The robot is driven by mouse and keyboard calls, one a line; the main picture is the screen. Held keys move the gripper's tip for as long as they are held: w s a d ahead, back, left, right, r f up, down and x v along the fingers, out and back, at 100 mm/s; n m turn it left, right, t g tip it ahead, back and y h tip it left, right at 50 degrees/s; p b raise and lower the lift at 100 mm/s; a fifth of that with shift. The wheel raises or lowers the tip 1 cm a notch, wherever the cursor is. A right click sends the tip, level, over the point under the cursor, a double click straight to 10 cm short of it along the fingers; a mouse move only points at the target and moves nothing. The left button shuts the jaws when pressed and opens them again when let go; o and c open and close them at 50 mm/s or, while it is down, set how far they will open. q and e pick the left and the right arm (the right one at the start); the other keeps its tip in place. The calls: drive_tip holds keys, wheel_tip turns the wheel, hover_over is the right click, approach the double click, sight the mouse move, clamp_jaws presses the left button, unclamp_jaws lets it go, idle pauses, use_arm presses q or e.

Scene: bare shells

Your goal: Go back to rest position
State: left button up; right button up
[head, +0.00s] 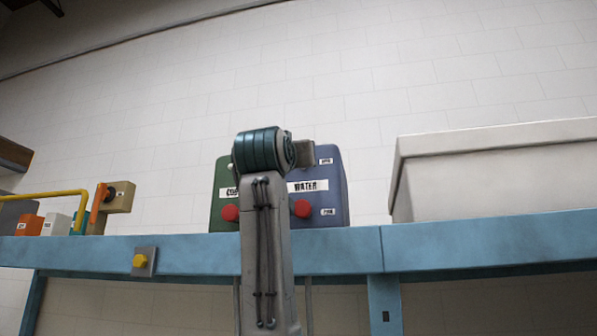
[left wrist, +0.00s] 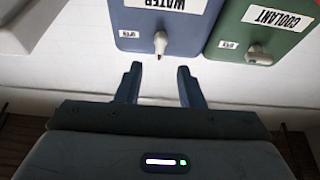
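My left gripper (left wrist: 159,70) shows in the left wrist view with its two fingers apart and nothing between them. The fingertips point toward a blue WATER container (left wrist: 166,22), with a visible gap between. In the head view an arm of mine rises through the middle, and its gripper cannot be made out there. The blue container (head: 334,188) stands partly behind that arm, beside a green COOLANT container (head: 222,190). The green one also shows at the right of the left wrist view (left wrist: 262,22). My right gripper is in neither view.
A blue shelf beam (head: 440,243) runs across the front. A large pale box (head: 500,170) stands at the right. Small boxes, including an orange one (head: 30,225), a yellow rail (head: 50,195) and a tan block (head: 120,197) are at the left. The wall above is bare.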

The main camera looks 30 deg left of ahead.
use_arm(q)
drive_tip(key=shift+v, duration=1.05)
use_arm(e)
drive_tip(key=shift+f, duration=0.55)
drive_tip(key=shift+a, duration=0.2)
use_arm(q)
drive_tip(key=shift+w, duration=0.1)
